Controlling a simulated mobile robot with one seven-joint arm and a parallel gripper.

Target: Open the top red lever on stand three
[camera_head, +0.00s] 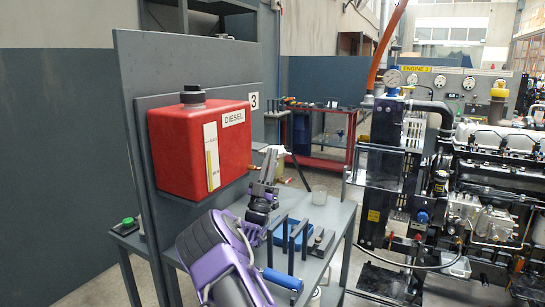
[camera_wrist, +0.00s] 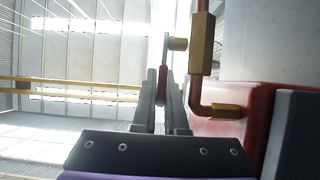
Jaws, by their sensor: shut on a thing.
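The red lever (camera_wrist: 162,82) shows in the wrist view between the two dark fingers of my gripper (camera_wrist: 163,100), which is shut on it. The lever's metal end reaches up past the fingertips beside a brass valve part (camera_wrist: 178,44). In the head view my gripper (camera_head: 271,163) is at the right side of the red diesel tank (camera_head: 172,160) on stand three, by the number 3 sign (camera_head: 254,101). The lever itself cannot be made out there, being hidden or too small.
A brass fitting (camera_wrist: 202,45) and copper pipe (camera_wrist: 196,90) run close right of my fingers. An engine (camera_head: 485,200) stands at the right.

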